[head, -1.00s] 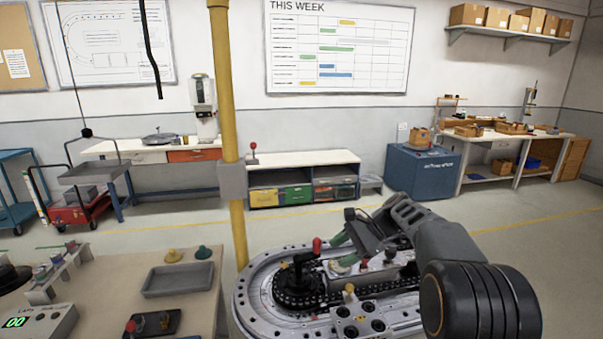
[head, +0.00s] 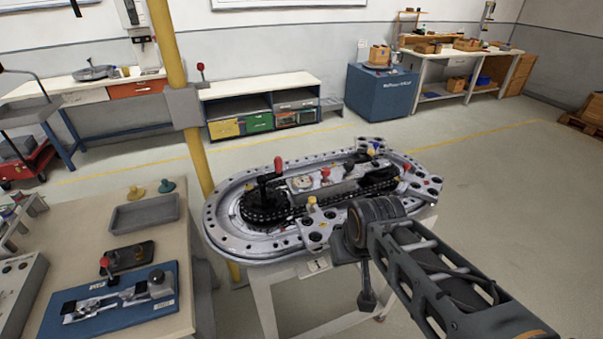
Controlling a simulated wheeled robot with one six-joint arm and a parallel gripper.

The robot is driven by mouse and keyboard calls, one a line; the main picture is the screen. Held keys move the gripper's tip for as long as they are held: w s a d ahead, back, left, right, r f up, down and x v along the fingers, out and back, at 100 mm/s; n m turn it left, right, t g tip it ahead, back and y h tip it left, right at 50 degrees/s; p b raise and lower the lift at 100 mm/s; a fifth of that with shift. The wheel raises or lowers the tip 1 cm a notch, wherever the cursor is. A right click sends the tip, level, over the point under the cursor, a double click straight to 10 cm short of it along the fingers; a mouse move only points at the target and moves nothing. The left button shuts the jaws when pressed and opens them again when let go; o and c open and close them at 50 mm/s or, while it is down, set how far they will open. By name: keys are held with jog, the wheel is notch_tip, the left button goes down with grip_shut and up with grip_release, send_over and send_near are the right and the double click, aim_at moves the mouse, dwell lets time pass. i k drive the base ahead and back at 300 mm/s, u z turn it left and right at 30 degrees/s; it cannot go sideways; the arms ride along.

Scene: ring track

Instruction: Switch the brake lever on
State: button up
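The ring track (head: 228,238) is a grey oval on a light stand in the middle of the head view. A lever with a red grip (head: 278,165) stands upright on its left part. No label shows which one is the brake lever. My arm comes in from the lower right. My gripper (head: 367,300) hangs low in front of the track, apart from both levers; its fingers are too dark and small to read.
The left bench (head: 75,260) holds a grey tray (head: 145,213), a blue board (head: 105,312) with metal parts, and small knobs. A yellow post (head: 200,160) with a red-knobbed lever (head: 200,67) stands behind the track.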

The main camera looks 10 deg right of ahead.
aim_at(371, 152)
jog(key=z, duration=0.05)
jog(key=k, duration=0.5)
jog(key=z, duration=0.8)
jog(key=i, duration=0.85)
jog(key=u, duration=2.45)
